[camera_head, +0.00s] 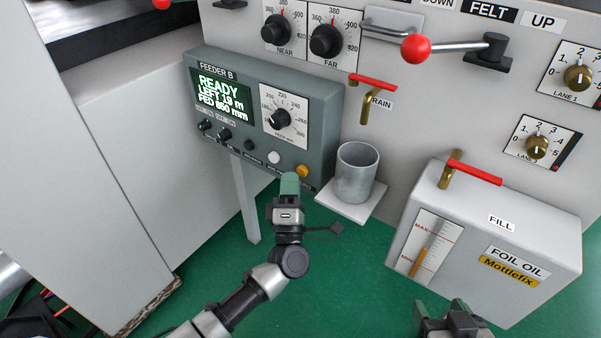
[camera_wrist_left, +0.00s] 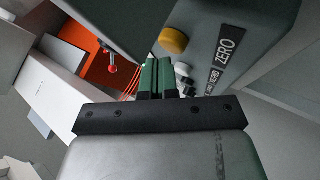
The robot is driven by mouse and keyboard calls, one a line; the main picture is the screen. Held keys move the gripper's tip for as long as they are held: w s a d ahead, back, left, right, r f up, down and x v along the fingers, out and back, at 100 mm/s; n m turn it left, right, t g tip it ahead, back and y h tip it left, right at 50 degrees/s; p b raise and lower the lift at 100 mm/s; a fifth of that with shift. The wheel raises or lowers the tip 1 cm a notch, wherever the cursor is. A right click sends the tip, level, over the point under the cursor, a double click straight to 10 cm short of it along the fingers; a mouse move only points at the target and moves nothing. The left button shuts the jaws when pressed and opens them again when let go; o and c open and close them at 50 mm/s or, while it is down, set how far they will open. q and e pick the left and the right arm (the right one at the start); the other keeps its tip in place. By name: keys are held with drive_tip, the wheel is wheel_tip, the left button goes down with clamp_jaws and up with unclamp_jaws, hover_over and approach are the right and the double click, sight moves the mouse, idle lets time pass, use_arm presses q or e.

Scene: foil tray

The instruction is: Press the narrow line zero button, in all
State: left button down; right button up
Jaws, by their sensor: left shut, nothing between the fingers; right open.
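The grey-green FEEDER B box (camera_head: 225,74) is on the machine front, with a lit screen (camera_head: 221,97) reading READY. A yellow button (camera_head: 302,171) sits at the lower right of its panel, right of a white button (camera_head: 274,157). In the left wrist view the yellow button (camera_wrist_left: 173,41) is beside a label reading ZERO (camera_wrist_left: 229,42). My left gripper (camera_head: 290,184) is shut and empty, its green fingertips (camera_wrist_left: 158,76) just below and left of the yellow button in the head view. I cannot tell whether they touch the panel. My right gripper (camera_head: 445,308) is open at the bottom edge.
A grey cup (camera_head: 357,174) stands on a small shelf (camera_head: 350,207) right of the box, close to my left gripper. A foil oil tank (camera_head: 480,220) with a red-handled valve (camera_head: 474,173) is at the right. A drain tap (camera_head: 371,88) is above the cup. The green floor (camera_head: 340,285) is clear.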

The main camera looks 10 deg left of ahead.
use_arm(q)
drive_tip(key=shift+w+d, duration=0.15)
drive_tip(key=shift+w, duration=0.2)
use_arm(e)
drive_tip(key=shift+w+a+r+t, duration=0.25)
drive_tip(key=shift+w+r+t, duration=0.25)
drive_tip(key=shift+r+t, duration=0.15)
idle(0.8)
use_arm(q)
drive_tip(key=shift+s, duration=0.1)
drive_tip(key=shift+s+a, duration=0.3)
drive_tip(key=shift+s, duration=0.35)
use_arm(e)
drive_tip(key=shift+s+d+f+g, duration=0.25)
drive_tip(key=shift+s+f+g, duration=0.2)
drive_tip(key=shift+f+g, duration=0.15)
drive_tip(key=shift+s+d+f+g, duration=0.2)
drive_tip(key=shift+s+f+g, duration=0.25)
drive_tip(key=shift+f+g, duration=0.1)
use_arm(q)
drive_tip(key=shift+s, duration=0.1)
